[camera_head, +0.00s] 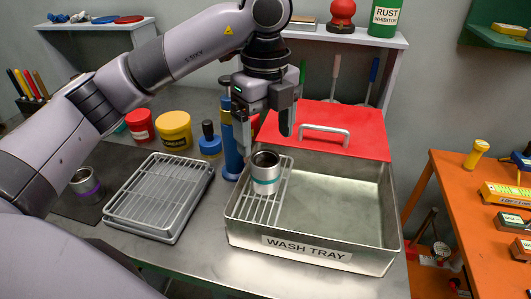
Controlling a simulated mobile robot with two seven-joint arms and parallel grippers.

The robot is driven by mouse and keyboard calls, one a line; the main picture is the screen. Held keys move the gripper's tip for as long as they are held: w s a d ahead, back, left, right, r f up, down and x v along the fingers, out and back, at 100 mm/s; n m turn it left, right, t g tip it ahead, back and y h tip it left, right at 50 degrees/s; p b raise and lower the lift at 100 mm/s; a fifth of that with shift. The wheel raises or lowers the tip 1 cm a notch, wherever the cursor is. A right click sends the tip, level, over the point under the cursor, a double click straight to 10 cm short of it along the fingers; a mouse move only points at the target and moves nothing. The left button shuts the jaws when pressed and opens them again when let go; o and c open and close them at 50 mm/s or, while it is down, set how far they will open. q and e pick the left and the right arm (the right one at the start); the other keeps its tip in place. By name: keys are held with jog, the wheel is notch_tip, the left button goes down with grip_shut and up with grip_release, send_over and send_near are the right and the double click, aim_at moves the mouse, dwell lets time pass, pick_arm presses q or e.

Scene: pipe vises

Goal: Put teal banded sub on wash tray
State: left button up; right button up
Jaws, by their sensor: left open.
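The teal banded sub (265,171), a short metal cylinder with a teal band and dark open top, stands upright on the wire rack at the left end of the wash tray (306,250). The tray is a metal basin with a "WASH TRAY" label on its front wall. My left gripper (267,127) is above and slightly behind the sub, pointing down, with its fingers apart and nothing seen between them. It appears clear of the sub. My right gripper is not in view.
A raised red lid (329,131) with a metal handle stands behind the tray. A second rack tray (158,193), a purple-banded cylinder (85,186), a blue cylinder (231,150) and yellow tub (174,130) are left. The tray's right side is empty. An orange table (450,185) stands right.

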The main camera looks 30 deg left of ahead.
pick_arm(q)
jog(key=shift+r, duration=1.4)
